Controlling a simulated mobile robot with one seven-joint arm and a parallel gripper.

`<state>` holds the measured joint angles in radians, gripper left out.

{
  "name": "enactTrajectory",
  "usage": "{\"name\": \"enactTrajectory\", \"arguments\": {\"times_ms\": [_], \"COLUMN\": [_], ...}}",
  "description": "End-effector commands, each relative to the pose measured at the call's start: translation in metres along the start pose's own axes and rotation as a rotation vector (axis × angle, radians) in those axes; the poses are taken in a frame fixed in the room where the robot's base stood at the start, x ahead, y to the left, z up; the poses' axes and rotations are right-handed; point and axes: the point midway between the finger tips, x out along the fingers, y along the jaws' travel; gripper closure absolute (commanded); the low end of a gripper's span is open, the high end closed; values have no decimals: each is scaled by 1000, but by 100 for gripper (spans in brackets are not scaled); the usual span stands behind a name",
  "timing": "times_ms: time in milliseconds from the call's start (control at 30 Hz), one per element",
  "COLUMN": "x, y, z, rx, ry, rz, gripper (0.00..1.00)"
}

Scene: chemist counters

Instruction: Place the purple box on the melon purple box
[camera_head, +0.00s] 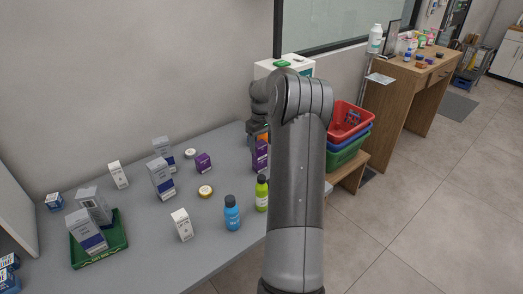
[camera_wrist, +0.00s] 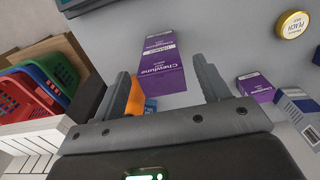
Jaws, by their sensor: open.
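A small purple box (camera_head: 203,162) stands on the grey counter, left of my arm in the head view. Another purple box (camera_head: 260,155) stands further right, partly hidden by my arm. A smaller-looking purple box (camera_wrist: 256,87) is to the right, outside the right finger. My gripper (camera_wrist: 161,68) is open, and nothing is visibly clamped. In the head view my arm hides most of it.
An orange item (camera_wrist: 135,99) sits beside the left finger. Blue (camera_head: 232,214) and green (camera_head: 262,196) bottles stand near the counter's front edge. White-and-grey boxes, round tins and a green tray (camera_head: 118,240) occupy the left. Stacked baskets (camera_head: 347,122) stand right of my arm.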

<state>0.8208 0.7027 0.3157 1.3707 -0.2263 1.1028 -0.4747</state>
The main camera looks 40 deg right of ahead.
Motion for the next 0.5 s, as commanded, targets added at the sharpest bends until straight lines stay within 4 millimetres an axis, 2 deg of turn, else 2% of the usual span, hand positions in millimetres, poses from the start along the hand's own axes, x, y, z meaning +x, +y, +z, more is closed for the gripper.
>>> {"name": "enactTrajectory", "arguments": {"times_ms": [33,200,333,500], "x": [-13,-48,-68,-82], "y": [0,0,0,-3], "z": [-1,-1,0,0], "rx": [-1,0,0,-2], "ry": [3,3,1,1], "rz": [3,2,2,2], "gripper": [31,31,31,31]}}
